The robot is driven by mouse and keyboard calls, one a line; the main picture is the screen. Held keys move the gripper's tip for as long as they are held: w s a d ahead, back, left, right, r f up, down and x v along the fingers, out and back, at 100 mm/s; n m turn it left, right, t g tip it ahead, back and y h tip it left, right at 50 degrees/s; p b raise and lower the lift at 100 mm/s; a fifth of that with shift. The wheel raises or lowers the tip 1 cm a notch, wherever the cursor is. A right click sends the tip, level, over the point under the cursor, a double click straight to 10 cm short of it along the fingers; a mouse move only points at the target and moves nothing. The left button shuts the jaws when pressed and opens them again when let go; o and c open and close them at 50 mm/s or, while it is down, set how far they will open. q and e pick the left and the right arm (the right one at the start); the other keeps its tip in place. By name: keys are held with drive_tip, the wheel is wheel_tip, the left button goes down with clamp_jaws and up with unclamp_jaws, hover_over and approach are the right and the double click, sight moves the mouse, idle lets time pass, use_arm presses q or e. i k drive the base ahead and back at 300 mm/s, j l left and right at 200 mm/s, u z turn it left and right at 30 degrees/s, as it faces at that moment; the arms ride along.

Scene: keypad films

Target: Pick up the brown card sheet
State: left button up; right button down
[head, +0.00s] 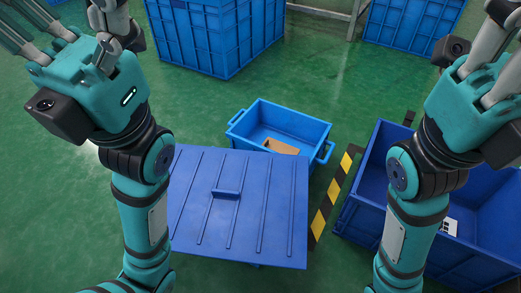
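The brown card sheet (283,147) lies inside a small blue crate (264,111) with handles, against its near side. Its lower part is hidden behind the crate's near wall. My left gripper (62,14) is raised at the top left, its fingers spread wide apart and nothing seen between them. My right gripper (508,55) is raised at the top right. Its fingertips are cut off by the picture edge, so its opening cannot be judged. Both grippers are well apart from the card sheet.
A ribbed blue lid (260,190) with a handle covers the area in front of the crate. A larger open blue bin (375,165) stands to the right, beside a black-and-yellow strip (331,195). Tall blue containers (213,35) stand behind. Green floor is clear between them.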

sight(272, 144)
drive_tip(key=i+j+z, duration=0.1)
drive_tip(key=z, duration=0.4)
drive_tip(key=j+z, duration=0.2)
drive_tip(key=z, duration=0.25)
drive_tip(key=j+z, duration=0.2)
drive_tip(key=z, duration=0.3)
